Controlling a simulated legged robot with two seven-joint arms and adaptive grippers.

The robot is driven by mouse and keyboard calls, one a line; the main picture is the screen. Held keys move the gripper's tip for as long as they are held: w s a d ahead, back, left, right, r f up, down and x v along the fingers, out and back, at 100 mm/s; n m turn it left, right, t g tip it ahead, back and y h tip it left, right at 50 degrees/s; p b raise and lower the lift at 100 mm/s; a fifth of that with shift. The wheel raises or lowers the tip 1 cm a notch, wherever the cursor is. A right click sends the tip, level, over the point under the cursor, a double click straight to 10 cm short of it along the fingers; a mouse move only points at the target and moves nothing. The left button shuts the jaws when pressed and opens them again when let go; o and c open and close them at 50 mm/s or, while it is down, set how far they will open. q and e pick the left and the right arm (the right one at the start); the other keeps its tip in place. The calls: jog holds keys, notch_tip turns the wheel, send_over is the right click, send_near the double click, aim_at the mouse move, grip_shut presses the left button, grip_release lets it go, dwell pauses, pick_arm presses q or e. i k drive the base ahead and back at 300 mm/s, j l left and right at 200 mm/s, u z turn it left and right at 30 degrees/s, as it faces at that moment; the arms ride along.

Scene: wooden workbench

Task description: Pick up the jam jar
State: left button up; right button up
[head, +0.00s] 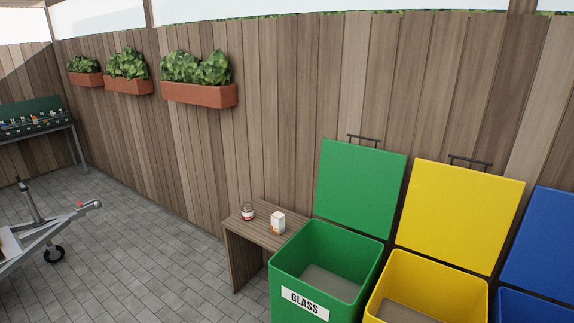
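The jar's details are too small to read. Neither of my grippers is in view.
An open green bin (300,302) labelled GLASS stands right of the bench. Open yellow (425,280) and blue (540,240) bins follow. A grey metal frame with a small wheel (54,254) is at left. Paving between is clear.

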aim_at(246, 209)
jog(key=i+j+z, duration=0.2)
jog(key=z, duration=0.3)
jog(key=i+j+z, duration=0.15)
jog(key=j+z, duration=0.15)
jog(key=z, duration=0.15)
jog(key=i+j+z, duration=0.1)
jog(key=j+z, duration=0.25)
jog(key=z, duration=0.15)
